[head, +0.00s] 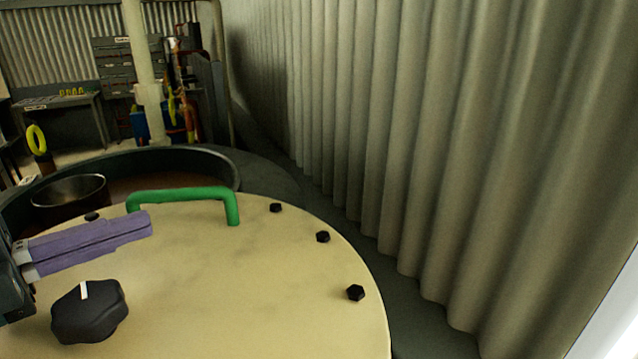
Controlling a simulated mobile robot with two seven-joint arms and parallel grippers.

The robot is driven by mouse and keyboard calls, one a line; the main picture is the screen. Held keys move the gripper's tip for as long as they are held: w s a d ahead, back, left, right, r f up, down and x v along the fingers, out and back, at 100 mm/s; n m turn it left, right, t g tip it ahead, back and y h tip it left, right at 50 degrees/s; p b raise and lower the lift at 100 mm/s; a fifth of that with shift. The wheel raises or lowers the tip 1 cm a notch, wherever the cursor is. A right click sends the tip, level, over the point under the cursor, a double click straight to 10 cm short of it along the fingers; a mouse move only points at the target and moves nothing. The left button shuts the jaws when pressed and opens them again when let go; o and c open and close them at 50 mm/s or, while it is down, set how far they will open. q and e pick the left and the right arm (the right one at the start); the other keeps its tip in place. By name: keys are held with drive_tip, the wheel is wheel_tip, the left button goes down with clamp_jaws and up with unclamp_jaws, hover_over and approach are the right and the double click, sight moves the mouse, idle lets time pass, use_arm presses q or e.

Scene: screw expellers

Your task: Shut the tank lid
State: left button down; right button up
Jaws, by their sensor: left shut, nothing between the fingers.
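The cream round lid (250,290) fills the lower part of the head view. It carries a green bar handle (185,194) near its far edge, a black knob (90,312) with a white mark, and several black bolts. Behind it the dark rim of a round tank (215,160) shows, with a brownish inside partly uncovered. I cannot tell the lid's exact tilt. My left gripper (148,224) has purple fingers, shut and empty. In the picture they lie over the lid, just below the handle's left end; I cannot tell whether they touch. My right gripper is not in view.
A corrugated wall (420,130) runs close along the right. A dark round pot (70,198) shows at the left by the tank. A pale post (145,70), a workbench (62,108) and tool racks stand at the back left.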

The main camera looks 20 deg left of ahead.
sight(217, 195)
use_arm(q)
drive_tip(key=x, duration=0.7)
drive_tip(key=shift+w+d, duration=0.1)
drive_tip(key=shift+w, duration=0.2)
drive_tip(key=shift+w+a+y, duration=0.3)
drive_tip(key=shift+w, duration=0.05)
drive_tip(key=w+a+n+y, duration=0.1)
drive_tip(key=w+a+y, duration=0.1)
drive_tip(key=a, duration=0.1)
drive_tip(key=w+a+n+t+y, duration=0.1)
drive_tip(key=w+a+n+y, duration=0.2)
drive_tip(key=w+a+y, duration=0.1)
drive_tip(key=a, duration=0.1)
drive_tip(key=shift+w+a+n+b, duration=0.3)
drive_tip(key=shift+w+b, duration=0.05)
drive_tip(key=a+n+g+y+b, duration=0.5)
drive_tip(key=a+n+y+b, duration=0.4)
drive_tip(key=a, duration=1.8)
drive_tip(key=y+b, duration=0.3)
drive_tip(key=y, duration=0.1)
drive_tip(key=shift+a, duration=0.25)
drive_tip(key=shift+s+f, duration=0.1)
drive_tip(key=shift+s, duration=0.05)
